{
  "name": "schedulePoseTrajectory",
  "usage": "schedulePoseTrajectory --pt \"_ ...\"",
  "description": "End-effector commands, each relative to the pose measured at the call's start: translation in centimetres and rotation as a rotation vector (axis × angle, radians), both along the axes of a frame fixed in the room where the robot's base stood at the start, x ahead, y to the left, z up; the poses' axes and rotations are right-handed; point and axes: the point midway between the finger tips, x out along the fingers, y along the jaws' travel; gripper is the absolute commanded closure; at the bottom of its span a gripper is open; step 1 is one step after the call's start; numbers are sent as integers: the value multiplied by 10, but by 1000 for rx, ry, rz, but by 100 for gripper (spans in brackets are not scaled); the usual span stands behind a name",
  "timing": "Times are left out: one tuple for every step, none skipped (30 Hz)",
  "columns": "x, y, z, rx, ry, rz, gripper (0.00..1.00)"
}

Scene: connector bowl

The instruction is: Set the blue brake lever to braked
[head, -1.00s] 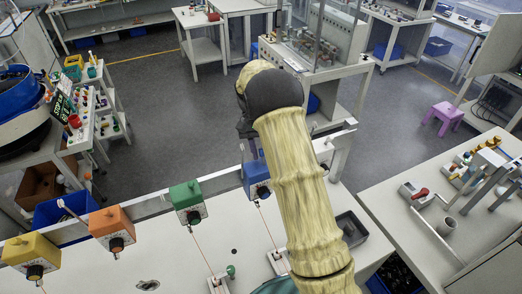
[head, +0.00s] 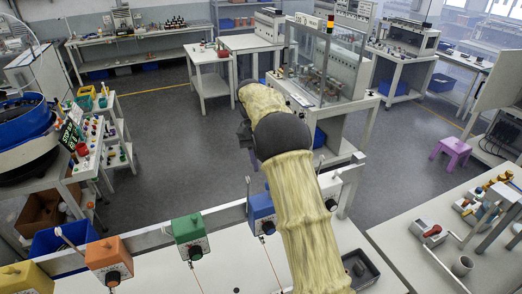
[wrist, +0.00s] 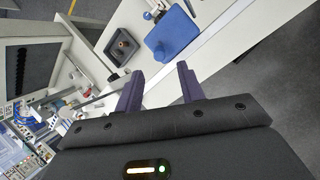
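The blue box (head: 262,206) stands on the rail at the back edge of the white bench, right of the green box. A thin upright lever (head: 248,187) shows at its left side. In the wrist view the blue box (wrist: 176,30) is beyond my fingertips, near the top. My gripper (wrist: 160,82) is open, with nothing between its two dark fingers. In the head view my arm reaches over the bench, and my gripper (head: 248,145) appears above and beyond the blue box, partly hidden by my arm. The fingers look apart from the box.
Green (head: 190,230), orange (head: 108,254) and yellow (head: 25,278) boxes stand in a row left of the blue one. The orange box's lever (head: 70,238) leans left. A dark tray (head: 358,266) sits to the right. Another bench (head: 415,255) is further right.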

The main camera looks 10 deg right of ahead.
Motion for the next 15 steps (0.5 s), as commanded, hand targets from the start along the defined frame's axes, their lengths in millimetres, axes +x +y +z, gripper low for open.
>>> schedulePoseTrajectory --pt "3 1 4 0 -3 0 61" --pt "4 1 7 0 -3 1 61" --pt "6 2 11 0 -3 1 61" --pt "7 2 14 0 -3 1 61" --pt "8 3 17 1 -3 2 61" --pt "10 4 21 0 -2 2 61" --pt "11 4 24 0 -4 3 61" --pt "12 4 26 0 -2 2 61" --pt "14 5 29 0 -3 3 61" --pt "14 5 31 0 -2 2 61" --pt "15 5 33 0 -2 2 61" --pt "16 5 36 0 -3 3 61" --pt "16 5 38 0 -2 2 61" --pt "17 5 39 0 -2 2 61" --pt "17 5 40 -1 -3 2 61"
